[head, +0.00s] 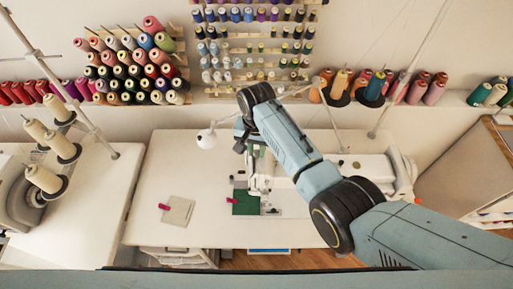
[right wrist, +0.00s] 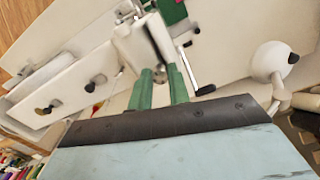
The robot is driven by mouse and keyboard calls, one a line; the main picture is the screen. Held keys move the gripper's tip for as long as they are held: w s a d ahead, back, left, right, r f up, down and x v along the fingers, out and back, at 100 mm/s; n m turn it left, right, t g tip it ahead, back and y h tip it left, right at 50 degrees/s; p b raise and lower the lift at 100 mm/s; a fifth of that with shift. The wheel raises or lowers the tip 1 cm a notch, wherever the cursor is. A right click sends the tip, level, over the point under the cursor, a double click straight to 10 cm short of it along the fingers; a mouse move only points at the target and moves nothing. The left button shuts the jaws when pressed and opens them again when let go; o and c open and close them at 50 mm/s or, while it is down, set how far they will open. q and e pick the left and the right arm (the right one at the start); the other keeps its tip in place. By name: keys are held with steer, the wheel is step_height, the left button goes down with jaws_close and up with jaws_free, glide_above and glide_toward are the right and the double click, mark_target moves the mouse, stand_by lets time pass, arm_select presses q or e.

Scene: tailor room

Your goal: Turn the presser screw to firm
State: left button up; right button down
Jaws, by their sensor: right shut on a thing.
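The white sewing machine (head: 355,168) lies across the table, its head end (head: 259,178) towards the middle. In the right wrist view the machine head (right wrist: 135,45) is just beyond my fingertips. My right gripper (head: 244,146) reaches over the top of the head from the right. In the right wrist view its green fingers (right wrist: 161,72) are shut on a small part at the top of the head, where the presser screw is. The screw itself is mostly hidden between the fingertips, so its turn cannot be read. My left gripper is not in view.
A white lamp (head: 207,138) stands close left of my right gripper and also shows in the wrist view (right wrist: 270,62). Green cloth (head: 246,203) lies by the machine head. A grey cloth piece (head: 178,210) with a pink clip lies left. Thread racks line the back wall.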

mark_target(257, 152)
steer(key=shift+r, duration=0.1)
stand_by(0.3)
steer(key=shift+w, duration=0.1)
steer(key=c, duration=1.3)
jaws_free()
step_height(257, 152, up, 7)
steer(key=shift+r, duration=0.2)
